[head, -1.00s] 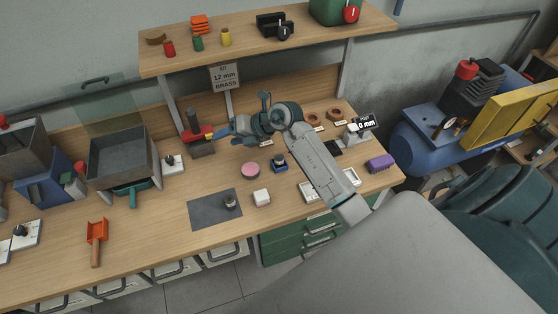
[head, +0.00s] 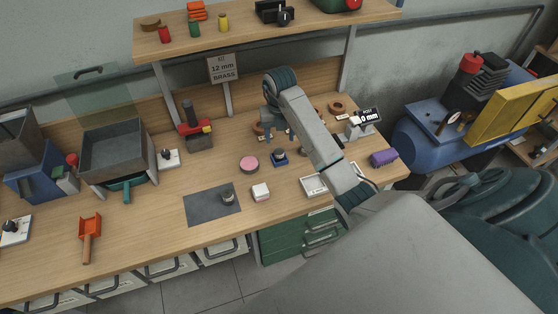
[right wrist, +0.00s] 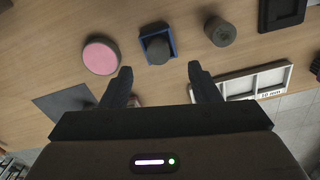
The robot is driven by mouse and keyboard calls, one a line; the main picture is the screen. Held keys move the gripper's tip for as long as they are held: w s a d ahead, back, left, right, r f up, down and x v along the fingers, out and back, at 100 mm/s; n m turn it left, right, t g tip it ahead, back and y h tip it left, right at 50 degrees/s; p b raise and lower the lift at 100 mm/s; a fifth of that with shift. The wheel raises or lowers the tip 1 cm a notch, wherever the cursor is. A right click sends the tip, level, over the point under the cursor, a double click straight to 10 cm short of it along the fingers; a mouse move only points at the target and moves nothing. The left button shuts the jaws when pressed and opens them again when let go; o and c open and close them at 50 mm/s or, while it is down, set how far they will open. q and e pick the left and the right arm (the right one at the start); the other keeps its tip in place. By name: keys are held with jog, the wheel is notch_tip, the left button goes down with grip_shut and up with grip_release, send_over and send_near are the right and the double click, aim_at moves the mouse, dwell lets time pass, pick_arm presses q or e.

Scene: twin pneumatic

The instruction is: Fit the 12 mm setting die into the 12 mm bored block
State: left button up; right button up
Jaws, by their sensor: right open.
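My right gripper (head: 277,136) points down above the blue square holder (head: 279,158), open and empty. In the right wrist view its fingertips (right wrist: 160,72) stand apart, just short of the blue holder (right wrist: 147,35). A dark round piece (right wrist: 158,50) sits in that holder. A grey cylinder (right wrist: 220,32) with a hole in its top stands to its right; my arm hides it in the head view. A small metal cylinder (head: 228,197) stands on the dark mat (head: 203,209). I cannot tell which piece is the 12 mm die or the bored block. My left gripper is not in view.
A pink disc (head: 249,165) and a white block (head: 260,191) lie near the mat. A sign (head: 223,69) reads 12 mm BRASS.

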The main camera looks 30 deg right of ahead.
aim_at(279, 150)
jog(key=shift+f+b, duration=0.75)
jog(key=shift+f, duration=0.4)
notch_tip(279, 150, down, 4)
jog(key=b, duration=0.2)
jog(key=shift+a+f+b, duration=0.1)
jog(key=shift+f+b, duration=0.05)
jog(key=shift+b, duration=0.25)
grip_shut()
jog(key=shift+r, duration=0.2)
